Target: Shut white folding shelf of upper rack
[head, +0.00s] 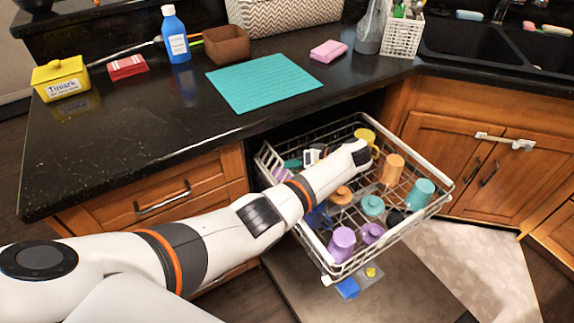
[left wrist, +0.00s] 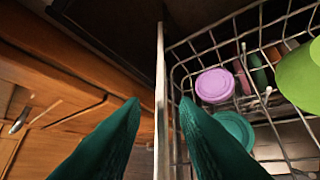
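The upper rack (head: 440,206) is a white wire basket pulled out of the dishwasher under the counter. My left arm reaches across it and bends back toward its left side, where my left gripper (head: 293,163) shows small and partly hidden. In the left wrist view its dark green fingers (left wrist: 160,102) are apart, one on each side of a thin white upright edge (left wrist: 160,60) at the rack's side. I see no clear contact. I cannot tell whether this edge is the white folding shelf or the rack's rim. My right gripper is out of view.
Several cups fill the rack, among them an orange one (head: 392,168), a teal one (head: 420,194) and a purple one (head: 342,243). The black counter (head: 130,150) overhangs on the left. A wooden drawer front (head: 150,190) lies beside the rack. The open dishwasher door (head: 400,295) is below.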

